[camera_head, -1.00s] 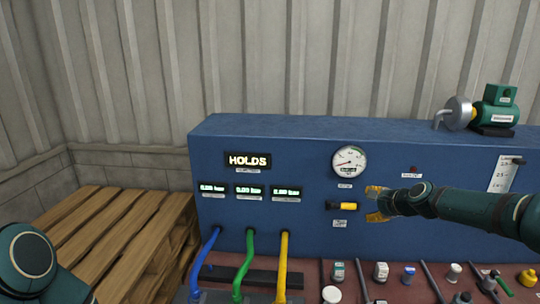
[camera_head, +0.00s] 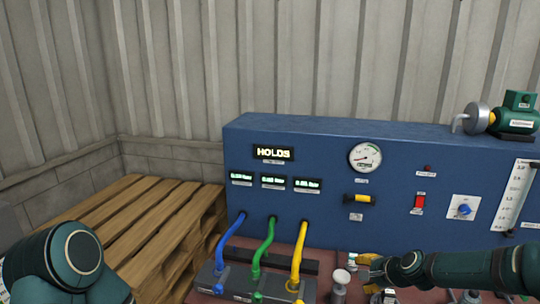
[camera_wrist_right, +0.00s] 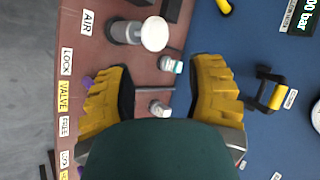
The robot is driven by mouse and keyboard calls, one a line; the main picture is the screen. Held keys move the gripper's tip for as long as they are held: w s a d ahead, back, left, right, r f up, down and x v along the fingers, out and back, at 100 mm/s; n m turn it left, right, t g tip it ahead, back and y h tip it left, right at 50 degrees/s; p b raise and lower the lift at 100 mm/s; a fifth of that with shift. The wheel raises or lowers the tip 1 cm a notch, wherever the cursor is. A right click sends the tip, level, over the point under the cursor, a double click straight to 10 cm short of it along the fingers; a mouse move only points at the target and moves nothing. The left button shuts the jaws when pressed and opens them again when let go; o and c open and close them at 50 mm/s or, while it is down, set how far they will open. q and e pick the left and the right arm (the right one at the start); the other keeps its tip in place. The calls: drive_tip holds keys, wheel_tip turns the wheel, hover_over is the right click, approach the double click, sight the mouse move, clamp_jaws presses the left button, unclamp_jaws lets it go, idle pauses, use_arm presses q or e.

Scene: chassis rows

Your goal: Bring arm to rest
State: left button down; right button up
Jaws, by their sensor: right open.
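My right gripper (camera_head: 366,271) is low in front of the blue panel, above the reddish bench top. In the right wrist view its two yellow fingers (camera_wrist_right: 160,95) are spread apart with nothing between them touching. Small fittings lie beyond and below the fingers. The yellow-and-black handle (camera_head: 359,199) on the panel stands apart from the gripper, above it; it also shows in the right wrist view (camera_wrist_right: 277,97). Part of my left arm (camera_head: 70,265) shows at the lower left; its gripper is outside the picture.
The blue panel (camera_head: 330,145) carries a gauge (camera_head: 365,157), a red switch (camera_head: 420,202) and a blue knob (camera_head: 464,209). Blue, green and yellow hoses (camera_head: 299,250) run down to the bench. A grey cylinder with a white top (camera_wrist_right: 152,33) stands near the fingers. A wooden pallet stack (camera_head: 150,225) is at left.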

drive_tip(key=s+a+f+n+g+b, duration=0.35)
drive_tip(key=s+a+f+n, duration=0.25)
drive_tip(key=s+a+f, duration=0.9)
drive_tip(key=s+a+f+n+g+b, duration=0.1)
drive_tip(key=s+f+n, duration=0.5)
drive_tip(key=s, duration=0.8)
wheel_tip(320, 180, down, 3)
drive_tip(key=shift+a+r+g+b, duration=0.1)
drive_tip(key=shift+a+g+b, duration=0.25)
drive_tip(key=shift+g, duration=0.5)
